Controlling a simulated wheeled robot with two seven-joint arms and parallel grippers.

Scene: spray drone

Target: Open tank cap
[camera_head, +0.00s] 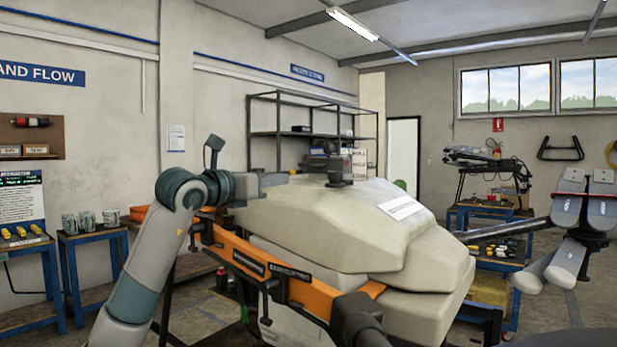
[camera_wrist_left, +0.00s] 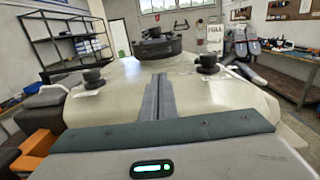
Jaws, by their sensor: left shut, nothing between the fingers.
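The pale cream tank (camera_head: 330,222) of the spray drone fills the middle of the head view. A dark round cap (camera_head: 340,170) stands on its top. In the left wrist view the large dark cap (camera_wrist_left: 157,48) is ahead of the fingers, apart from them, and looks closed. Two smaller black fittings, one at left (camera_wrist_left: 93,79) and one at right (camera_wrist_left: 207,64), stand on the tank (camera_wrist_left: 120,100). My left gripper (camera_head: 285,179) is over the tank top, to the left of the cap. Its fingers (camera_wrist_left: 157,92) are shut and empty.
The orange drone frame (camera_head: 270,262) runs in front of the tank, below my left arm. Folded grey drone arms (camera_head: 570,245) stand at right. Blue-framed benches (camera_head: 65,250) are at left and a black shelf (camera_head: 300,135) is behind. The tank top around the gripper is mostly clear.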

